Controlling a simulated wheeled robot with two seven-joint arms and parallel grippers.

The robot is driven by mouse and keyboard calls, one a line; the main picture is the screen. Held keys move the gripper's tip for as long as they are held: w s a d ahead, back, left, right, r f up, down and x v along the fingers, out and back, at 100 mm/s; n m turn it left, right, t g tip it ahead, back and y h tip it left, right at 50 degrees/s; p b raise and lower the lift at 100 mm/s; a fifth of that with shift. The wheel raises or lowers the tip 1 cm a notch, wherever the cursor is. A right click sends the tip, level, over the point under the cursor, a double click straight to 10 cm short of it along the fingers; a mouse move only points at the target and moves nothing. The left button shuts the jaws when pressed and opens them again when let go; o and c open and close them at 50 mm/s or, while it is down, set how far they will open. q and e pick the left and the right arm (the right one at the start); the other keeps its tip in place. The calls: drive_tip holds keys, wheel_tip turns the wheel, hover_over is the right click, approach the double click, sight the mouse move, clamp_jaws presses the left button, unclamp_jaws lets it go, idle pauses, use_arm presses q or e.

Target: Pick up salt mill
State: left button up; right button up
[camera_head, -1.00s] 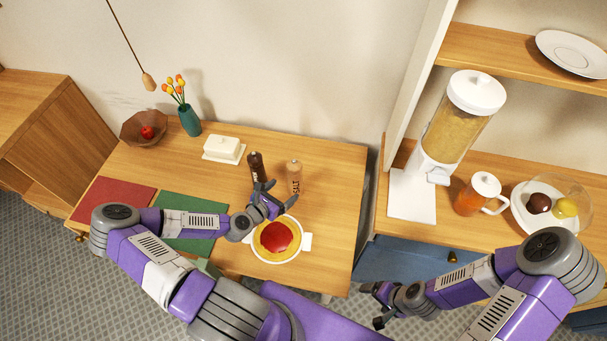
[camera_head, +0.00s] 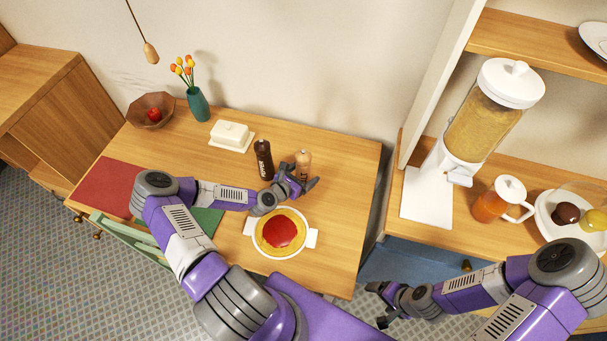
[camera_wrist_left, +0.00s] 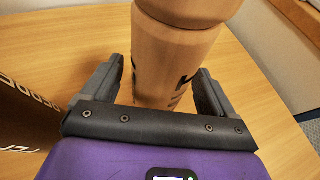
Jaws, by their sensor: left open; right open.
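The salt mill (camera_head: 304,159) is the light wooden mill standing upright on the table, beside a dark pepper mill (camera_head: 263,158). My left gripper (camera_head: 299,178) is open at the salt mill's near side and hides its lower part in the head view. In the left wrist view the salt mill (camera_wrist_left: 172,60) stands between the two open fingers (camera_wrist_left: 160,88), with dark lettering low on its side. The dark mill (camera_wrist_left: 25,112) shows at the left edge there. My right gripper (camera_head: 377,305) is open and empty, low in the head view, away from the mills.
A white dish with a red-topped round food (camera_head: 281,230) sits just in front of the mills. A butter dish (camera_head: 231,136), a teal vase (camera_head: 197,104) and a bowl (camera_head: 151,111) stand farther back left. A cereal dispenser (camera_head: 480,120) stands on the right-hand cabinet.

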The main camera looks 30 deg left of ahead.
use_arm(q)
drive_tip(key=shift+w+f, duration=0.15)
drive_tip(key=shift+w, duration=0.2)
drive_tip(key=shift+c, duration=0.4)
drive_tip(key=c, duration=1.2)
